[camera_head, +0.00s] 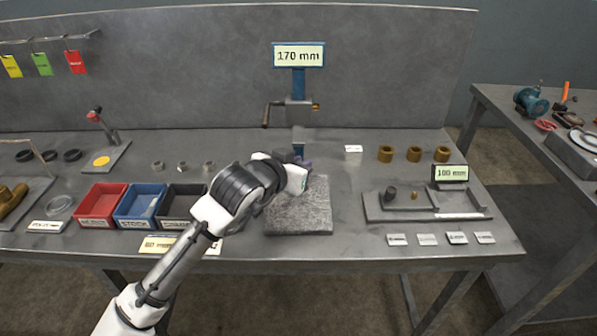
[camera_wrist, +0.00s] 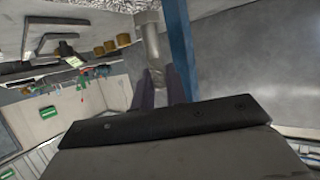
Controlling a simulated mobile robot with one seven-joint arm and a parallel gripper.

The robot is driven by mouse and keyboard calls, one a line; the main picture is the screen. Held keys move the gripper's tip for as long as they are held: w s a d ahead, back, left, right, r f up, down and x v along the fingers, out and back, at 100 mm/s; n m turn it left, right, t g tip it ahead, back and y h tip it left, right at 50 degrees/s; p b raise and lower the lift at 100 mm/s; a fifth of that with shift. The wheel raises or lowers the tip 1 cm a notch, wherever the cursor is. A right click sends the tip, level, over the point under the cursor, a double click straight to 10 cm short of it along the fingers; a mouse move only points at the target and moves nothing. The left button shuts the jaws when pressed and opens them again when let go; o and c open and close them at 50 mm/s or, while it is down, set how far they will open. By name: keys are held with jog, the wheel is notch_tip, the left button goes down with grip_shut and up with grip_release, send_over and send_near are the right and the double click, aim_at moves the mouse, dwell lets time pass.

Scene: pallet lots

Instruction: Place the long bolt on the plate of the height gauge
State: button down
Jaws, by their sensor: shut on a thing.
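The height gauge has a speckled grey stone plate (camera_head: 300,215), a blue column (camera_head: 298,85), a grey carriage (camera_head: 299,113) and a sign reading 170 mm. My gripper (camera_head: 300,163) is low over the back of the plate, close in front of the column. In the wrist view my gripper's dark fingers (camera_wrist: 161,88) are shut on a light grey shaft with a wider end, apparently the long bolt (camera_wrist: 154,45). The blue column (camera_wrist: 180,50) runs right beside it. In the head view my gripper and arm hide the bolt, so I cannot tell whether it touches the plate.
Red (camera_head: 101,203), blue (camera_head: 141,203) and black (camera_head: 183,205) bins stand left of the plate, partly behind my arm. Right of it are brass bushings (camera_head: 414,154) and a flat fixture (camera_head: 425,205) with a 100 mm sign. The plate's front is bare.

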jog(key=shift+f, duration=1.6)
jog(key=shift+f, duration=0.1)
jog(key=c, duration=1.4)
grip_release()
jog(key=b+v, duration=0.1)
jog(key=v, duration=1.1)
jog(key=shift+b, duration=0.3)
jog(key=shift+a, duration=0.1)
